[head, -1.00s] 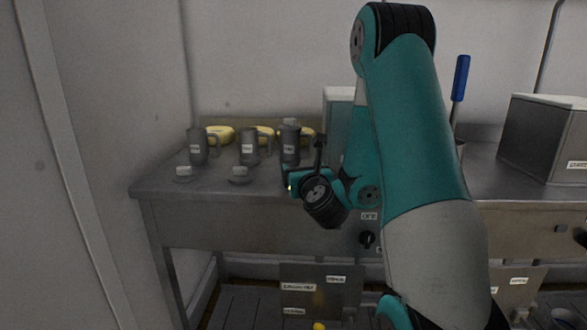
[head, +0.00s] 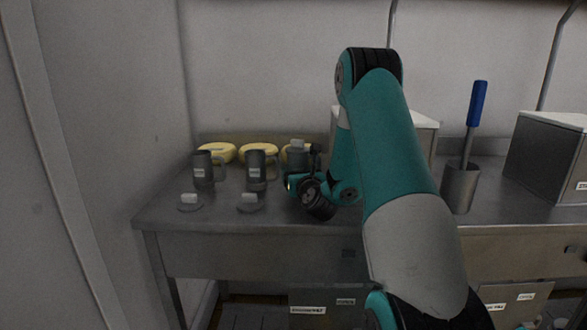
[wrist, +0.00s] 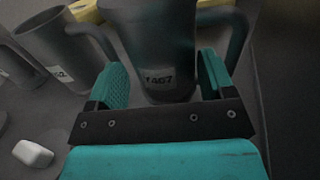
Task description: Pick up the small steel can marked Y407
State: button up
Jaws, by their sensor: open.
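The small grey steel can (wrist: 150,35) fills the top middle of the wrist view, upright, with its handle to the right. Its label reads roughly Y407, blurred. My gripper (wrist: 164,80) is open, with one teal finger on each side of the can's lower body; I cannot tell whether either finger touches it. In the head view the can (head: 297,160) is the rightmost of three in a row, partly hidden by my gripper (head: 298,182) and wrist.
A second can (wrist: 58,45) stands close to the left in the wrist view. Two similar cans (head: 203,170) stand left in the head view, with small lidded discs (head: 190,204) in front and yellow objects (head: 216,152) behind. A steel holder (head: 460,188) and box (head: 548,160) stand right.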

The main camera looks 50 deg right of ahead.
jog(key=shift+w+d, duration=0.25)
jog(key=shift+d, duration=0.3)
jog(key=shift+w+d, duration=0.2)
jog(key=shift+d, duration=0.35)
jog(key=shift+w+a, duration=0.1)
jog(key=shift+a, duration=0.1)
jog(key=shift+c, duration=0.4)
jog(key=shift+a, duration=0.1)
jog(key=c, duration=0.4)
jog(key=shift+w+r, duration=0.1)
jog(key=c, duration=0.6)
